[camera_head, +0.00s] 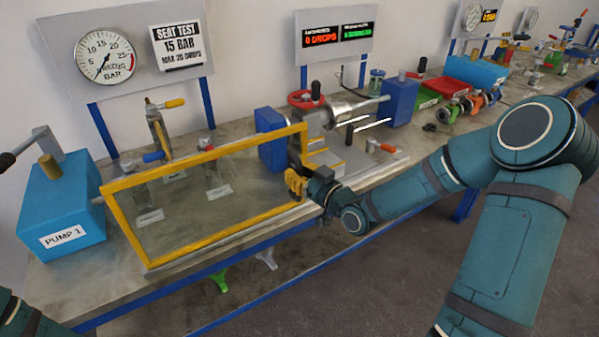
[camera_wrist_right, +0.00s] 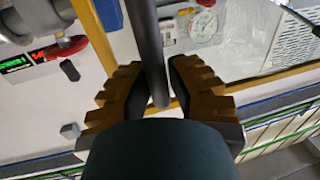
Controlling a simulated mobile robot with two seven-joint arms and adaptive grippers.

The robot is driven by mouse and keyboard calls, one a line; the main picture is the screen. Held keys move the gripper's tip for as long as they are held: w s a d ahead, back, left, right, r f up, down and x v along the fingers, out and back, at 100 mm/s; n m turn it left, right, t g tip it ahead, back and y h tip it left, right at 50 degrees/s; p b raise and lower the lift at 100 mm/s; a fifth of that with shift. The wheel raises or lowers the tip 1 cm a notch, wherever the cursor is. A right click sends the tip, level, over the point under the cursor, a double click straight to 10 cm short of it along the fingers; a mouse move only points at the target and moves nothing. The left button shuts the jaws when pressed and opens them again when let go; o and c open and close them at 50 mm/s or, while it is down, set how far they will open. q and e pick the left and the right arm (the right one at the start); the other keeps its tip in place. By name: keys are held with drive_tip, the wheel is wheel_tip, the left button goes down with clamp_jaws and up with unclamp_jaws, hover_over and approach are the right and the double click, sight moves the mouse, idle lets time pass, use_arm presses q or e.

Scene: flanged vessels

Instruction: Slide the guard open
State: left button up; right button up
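The guard (camera_head: 205,155) is a clear panel in a yellow frame. It stands upright along the front of the bench, from beside the blue pump box to the vise-like fixture. My right gripper (camera_head: 297,184) is at the guard's right end post. In the right wrist view its two yellow-and-black fingers (camera_wrist_right: 158,88) close in on both sides of a grey bar handle (camera_wrist_right: 150,35), with the pads against or very near it. The handle is hidden behind the fingers in the head view. My left gripper is not in view; only a bit of my left arm shows at the bottom left corner.
The blue box labelled PUMP 1 (camera_head: 62,207) stands left of the guard. A fixture with a red handwheel (camera_head: 306,98) and steel cylinder stands at its right. Loose clamps and labels lie behind the panel. Trays and flanged parts lie farther right on the bench.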

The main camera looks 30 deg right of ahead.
drive_tip(key=o, duration=0.4)
drive_tip(key=shift+s+a, duration=0.1)
drive_tip(key=shift+a, duration=0.2)
drive_tip(key=shift+d, duration=0.15)
drive_tip(key=shift+s+d, duration=0.15)
drive_tip(key=shift+s, duration=0.15)
drive_tip(key=v, duration=1.1)
drive_tip(key=shift+s, duration=0.15)
